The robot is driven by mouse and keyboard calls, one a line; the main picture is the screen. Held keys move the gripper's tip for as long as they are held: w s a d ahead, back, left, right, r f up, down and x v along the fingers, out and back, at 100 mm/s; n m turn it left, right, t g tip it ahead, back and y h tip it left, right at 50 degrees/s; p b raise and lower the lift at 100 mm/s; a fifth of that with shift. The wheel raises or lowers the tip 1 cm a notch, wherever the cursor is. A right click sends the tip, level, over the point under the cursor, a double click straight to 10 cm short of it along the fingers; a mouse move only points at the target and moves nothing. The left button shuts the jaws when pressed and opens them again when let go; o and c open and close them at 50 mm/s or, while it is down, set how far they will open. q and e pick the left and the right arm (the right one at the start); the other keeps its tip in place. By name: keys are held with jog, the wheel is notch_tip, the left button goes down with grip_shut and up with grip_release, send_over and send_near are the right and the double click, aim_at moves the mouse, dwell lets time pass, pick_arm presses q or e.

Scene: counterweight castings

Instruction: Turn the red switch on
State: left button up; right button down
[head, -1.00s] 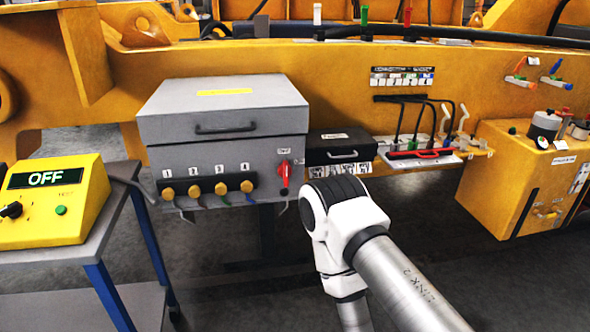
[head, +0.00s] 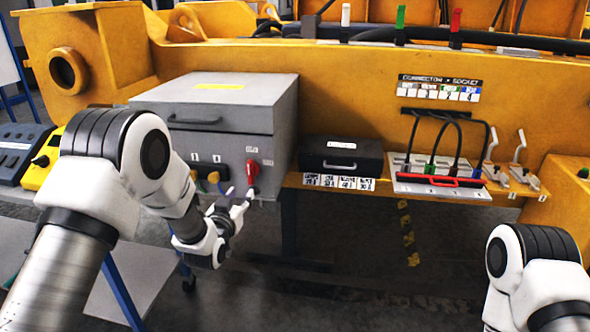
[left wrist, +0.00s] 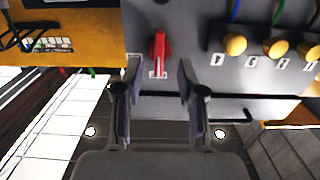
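The red switch (head: 252,171) sits on the front of the grey box (head: 272,125), at its right end under a small label. In the left wrist view the red switch (left wrist: 160,50) stands upright in the picture, just beyond and between the fingertips. My left gripper (head: 239,198) is in front of the box, just below and left of the switch in the head view. In the left wrist view its fingers (left wrist: 158,82) are apart with nothing between them, and no contact with the switch shows. My right arm shows at the lower right of the head view; its gripper is out of frame.
Yellow knobs (left wrist: 236,44) with cables sit beside the switch on the panel. A black case (head: 341,160) and a red-barred connector tray (head: 440,188) stand to the right on a yellow ledge. A yellow meter (head: 40,160) is at the left, partly hidden by my arm.

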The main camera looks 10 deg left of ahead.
pick_arm(q)
send_near(248, 166)
jog(key=w+d, duration=0.1)
jog(key=w, duration=0.1)
jog(key=shift+w+a+f+t, duration=0.1)
jog(key=shift+w+a+t, duration=0.15)
jog(key=shift+w, duration=0.35)
jog(key=shift+w+a+f+t, duration=0.15)
jog(key=shift+w+a, duration=0.25)
jog(key=shift+w, duration=0.2)
jog(key=w, duration=0.2)
jog(key=w+d+p, duration=0.1)
jog(key=w, duration=0.1)
jog(key=shift+w, duration=0.4)
jog(key=shift+w+a+f, duration=0.1)
jog(key=shift+w+a, duration=0.05)
jog(key=shift+w, duration=0.25)
grip_shut()
